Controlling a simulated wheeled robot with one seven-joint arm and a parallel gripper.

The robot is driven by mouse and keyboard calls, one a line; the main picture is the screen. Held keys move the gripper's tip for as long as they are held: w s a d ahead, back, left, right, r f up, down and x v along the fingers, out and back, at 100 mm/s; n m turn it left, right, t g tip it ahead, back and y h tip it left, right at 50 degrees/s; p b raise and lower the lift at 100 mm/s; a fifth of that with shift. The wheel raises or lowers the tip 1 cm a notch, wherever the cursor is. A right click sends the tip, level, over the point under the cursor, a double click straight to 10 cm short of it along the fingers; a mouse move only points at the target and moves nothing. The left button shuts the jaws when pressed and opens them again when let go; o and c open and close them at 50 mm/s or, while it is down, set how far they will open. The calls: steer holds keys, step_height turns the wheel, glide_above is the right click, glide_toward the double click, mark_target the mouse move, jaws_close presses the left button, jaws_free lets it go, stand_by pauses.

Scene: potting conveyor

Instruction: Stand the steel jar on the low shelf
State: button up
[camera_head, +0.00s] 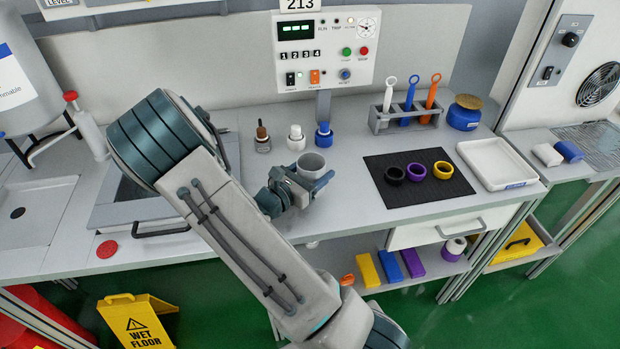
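The steel jar (312,162) is a grey, open-topped cylinder near the counter's front edge, right of the sink. My gripper (309,180) is around it, with a finger on each side, and looks shut on it. The jar looks nearly upright; its lower part is hidden by the fingers, and I cannot tell whether it touches the counter. The low shelf (340,254) is below the counter, to the right of my arm. It holds a yellow block (368,270), a blue block (390,266), a purple block (412,263) and a white-and-purple roll (453,249).
A drawer (450,228) overhangs the shelf's right part. An orange item (347,280) lies near the shelf's left front. Small bottles (296,138) stand behind the jar. A black mat (440,193) with three rings lies to the right. A yellow wet-floor sign (137,322) stands at lower left.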

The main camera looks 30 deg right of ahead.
mark_target(316, 157)
steer(key=c, duration=0.5)
steer(key=shift+r, duration=0.2)
steer(key=shift+c, duration=0.2)
steer(key=shift+r, duration=1.1)
steer(key=shift+s+d+r, duration=0.1)
steer(key=shift+d+r, duration=0.05)
steer(key=shift+r, duration=0.75)
steer(key=s+d+r, duration=0.5)
steer(key=d+r, duration=0.1)
steer(key=d, duration=0.3)
steer(key=shift+s+d+r, duration=0.3)
steer(key=shift+s+d, duration=0.05)
steer(key=shift+s, duration=0.05)
